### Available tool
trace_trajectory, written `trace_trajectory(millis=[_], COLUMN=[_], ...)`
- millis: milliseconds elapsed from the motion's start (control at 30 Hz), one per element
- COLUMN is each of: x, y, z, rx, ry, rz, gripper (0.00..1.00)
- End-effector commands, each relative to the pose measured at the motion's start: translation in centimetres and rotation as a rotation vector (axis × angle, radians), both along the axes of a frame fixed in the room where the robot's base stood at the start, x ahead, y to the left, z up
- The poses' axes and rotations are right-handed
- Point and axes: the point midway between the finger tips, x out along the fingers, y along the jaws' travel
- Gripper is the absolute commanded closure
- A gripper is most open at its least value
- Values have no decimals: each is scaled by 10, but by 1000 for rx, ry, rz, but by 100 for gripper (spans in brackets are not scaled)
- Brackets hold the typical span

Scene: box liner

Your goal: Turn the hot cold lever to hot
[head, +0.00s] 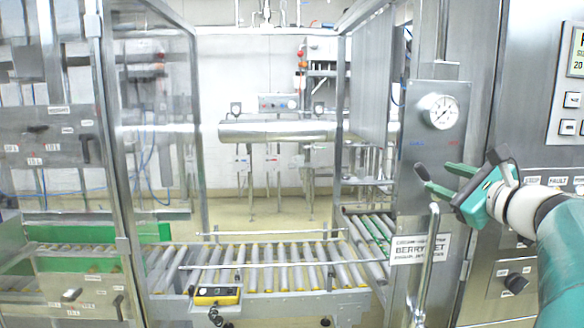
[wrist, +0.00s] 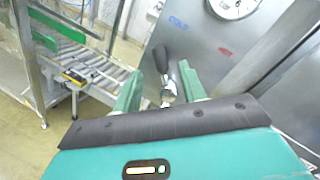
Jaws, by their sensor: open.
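The lever (wrist: 161,59) has a black handle on a silver hub, mounted on a grey metal panel (head: 430,100). In the wrist view its handle leans up and left, towards the blue COLD label (wrist: 179,22). The red HOT label (wrist: 225,51) is to the right of the handle. My gripper (wrist: 160,82) is open, with one green finger on each side of the lever's hub. I cannot tell whether either finger touches it.
A round gauge (head: 440,112) is above the labels. A vertical metal pipe (head: 425,265) and a BERRY JET sign (head: 420,248) are below my gripper. A roller conveyor (head: 275,270) runs to the left between clear guard doors. A control cabinet (head: 560,130) stands at the right.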

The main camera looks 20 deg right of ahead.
Motion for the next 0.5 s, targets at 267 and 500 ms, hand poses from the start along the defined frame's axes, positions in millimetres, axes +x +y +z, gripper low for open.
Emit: trace_trajectory(millis=[267, 500], x=[42, 49], y=[0, 2], z=[0, 0], rx=[1, 0], ry=[1, 1], rz=[1, 1], gripper=[59, 59])
